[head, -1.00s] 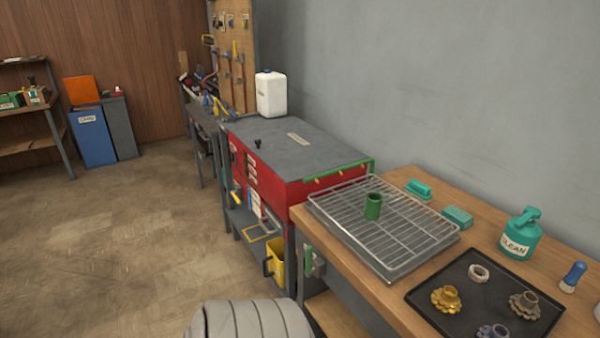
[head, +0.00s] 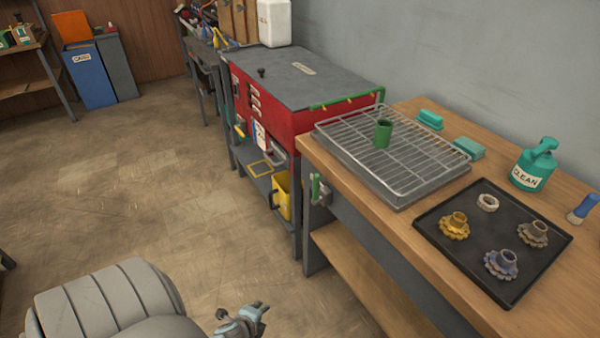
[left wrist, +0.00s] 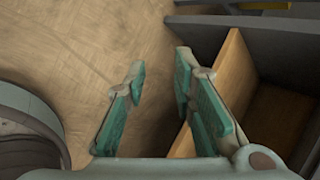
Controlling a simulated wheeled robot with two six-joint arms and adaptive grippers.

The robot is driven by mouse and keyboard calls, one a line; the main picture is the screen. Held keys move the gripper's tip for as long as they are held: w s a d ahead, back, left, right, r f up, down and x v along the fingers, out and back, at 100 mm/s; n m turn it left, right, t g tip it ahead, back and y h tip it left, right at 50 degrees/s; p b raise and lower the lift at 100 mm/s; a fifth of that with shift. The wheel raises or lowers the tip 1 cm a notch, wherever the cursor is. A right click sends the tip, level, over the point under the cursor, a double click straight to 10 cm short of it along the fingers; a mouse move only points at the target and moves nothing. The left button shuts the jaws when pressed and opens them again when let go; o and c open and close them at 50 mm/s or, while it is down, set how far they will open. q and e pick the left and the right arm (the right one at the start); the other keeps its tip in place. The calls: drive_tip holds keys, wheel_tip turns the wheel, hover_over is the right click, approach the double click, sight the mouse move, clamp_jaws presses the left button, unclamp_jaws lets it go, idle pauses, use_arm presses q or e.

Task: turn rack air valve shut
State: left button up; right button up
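A small grey fitting with an upright green handle (head: 316,188) is on the end of the wooden workbench, below the wire rack. It looks like the air valve, but its exact setting is too small to tell. My left gripper (head: 252,316) is low at the bottom of the head view, below and left of the handle and apart from it. In the left wrist view the left gripper (left wrist: 160,75) is open, with teal finger pads apart and nothing between them. The valve is not visible there. My right gripper is in neither view.
A black tray (head: 428,222) with several gear-like parts lies nearer. A red cabinet (head: 285,130) and a yellow bin (head: 282,195) stand beyond the bench end. The floor (head: 130,200) at left is clear.

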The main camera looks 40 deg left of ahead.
use_arm(q)
drive_tip(key=w+a+r+m+t+y+b, duration=0.15)
drive_tip(key=w+r+m+t, duration=0.25)
drive_tip(key=w+r+m, duration=0.4)
drive_tip(key=m+t+b, duration=0.2)
drive_tip(key=m+t, duration=0.5)
drive_tip(key=m, duration=0.4)
approach(315, 186)
drive_tip(key=shift+g, duration=0.3)
drive_tip(key=x, duration=0.5)
drive_tip(key=b+x, duration=0.1)
drive_tip(key=x, duration=0.4)
drive_tip(key=shift+w+a+r, duration=0.15)
drive_tip(key=shift+w+r, duration=0.05)
drive_tip(key=shift+w, duration=0.15)
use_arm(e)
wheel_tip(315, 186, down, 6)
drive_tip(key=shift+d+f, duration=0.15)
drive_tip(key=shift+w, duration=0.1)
use_arm(q)
clamp_jaws()
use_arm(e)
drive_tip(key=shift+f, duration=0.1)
